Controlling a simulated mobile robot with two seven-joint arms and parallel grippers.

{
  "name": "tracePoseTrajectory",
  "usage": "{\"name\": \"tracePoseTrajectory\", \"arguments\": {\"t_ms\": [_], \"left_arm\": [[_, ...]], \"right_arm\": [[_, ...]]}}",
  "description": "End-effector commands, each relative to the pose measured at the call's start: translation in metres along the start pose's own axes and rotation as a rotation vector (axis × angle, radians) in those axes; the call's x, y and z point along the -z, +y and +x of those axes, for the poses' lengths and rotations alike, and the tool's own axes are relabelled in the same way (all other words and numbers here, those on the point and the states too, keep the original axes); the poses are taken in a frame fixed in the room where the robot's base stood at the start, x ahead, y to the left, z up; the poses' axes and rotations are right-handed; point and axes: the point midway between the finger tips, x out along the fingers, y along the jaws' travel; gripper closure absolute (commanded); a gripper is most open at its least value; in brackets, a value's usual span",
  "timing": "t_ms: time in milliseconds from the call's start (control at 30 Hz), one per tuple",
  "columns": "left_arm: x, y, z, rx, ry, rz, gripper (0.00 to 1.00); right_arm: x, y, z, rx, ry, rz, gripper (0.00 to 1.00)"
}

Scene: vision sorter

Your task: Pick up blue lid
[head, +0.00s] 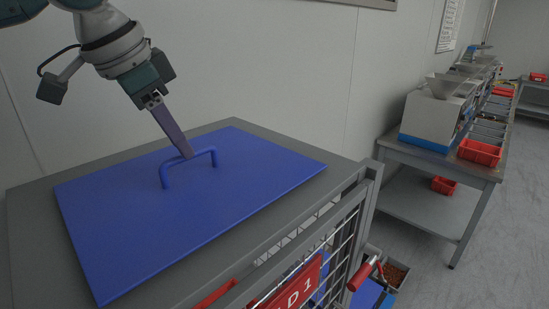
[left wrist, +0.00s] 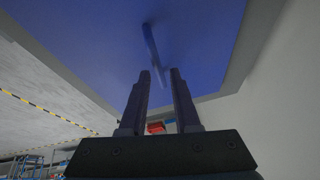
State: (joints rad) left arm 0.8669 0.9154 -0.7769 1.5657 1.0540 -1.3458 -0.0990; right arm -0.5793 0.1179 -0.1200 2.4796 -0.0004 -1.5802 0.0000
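The blue lid (head: 130,225) is a flat panel lying on top of a grey cabinet or cart, with a raised blue bar handle (head: 204,154) near its middle. In the left wrist view the lid (left wrist: 90,35) fills the upper part. My left gripper (head: 188,156) comes down from the upper left, its fingertips at the handle. In the left wrist view my left gripper (left wrist: 160,72) has its two fingers apart, with the handle (left wrist: 151,45) lined up with the gap. Whether the fingers touch the handle cannot be told. My right gripper is out of view.
The lid lies on a grey top (head: 25,240) against a white wall. A wire-sided frame with a red sign (head: 295,288) is at the front right. A grey bench (head: 425,160) with a machine (head: 430,118) and red bins (head: 480,152) stands right, with floor between.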

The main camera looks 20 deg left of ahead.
Motion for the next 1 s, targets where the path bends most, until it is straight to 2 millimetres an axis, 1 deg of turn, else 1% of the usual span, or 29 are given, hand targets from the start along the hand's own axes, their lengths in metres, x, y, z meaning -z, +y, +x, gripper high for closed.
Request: {"name": "tracePoseTrajectory", "arguments": {"t_ms": [33,100,233,333,533,800,1000], "left_arm": [[0.000,0.001,0.006,-0.002,-0.004,-0.001,0.70],[0.000,0.003,0.018,-0.003,-0.004,-0.001,0.70],[-0.001,0.003,0.035,-0.001,-0.002,-0.001,0.70],[-0.001,0.002,0.041,0.001,-0.001,0.000,0.70],[-0.001,0.002,0.041,0.001,0.000,0.001,0.70],[-0.001,0.002,0.041,0.001,0.000,0.001,1.00],[-0.001,0.002,0.041,0.001,0.000,0.001,1.00]], "right_arm": [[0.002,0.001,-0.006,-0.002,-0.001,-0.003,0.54],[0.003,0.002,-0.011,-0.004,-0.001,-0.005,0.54],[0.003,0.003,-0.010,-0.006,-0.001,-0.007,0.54],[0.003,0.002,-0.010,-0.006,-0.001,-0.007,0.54],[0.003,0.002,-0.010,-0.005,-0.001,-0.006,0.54],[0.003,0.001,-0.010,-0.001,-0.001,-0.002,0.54],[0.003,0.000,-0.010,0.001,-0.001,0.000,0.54]]}}
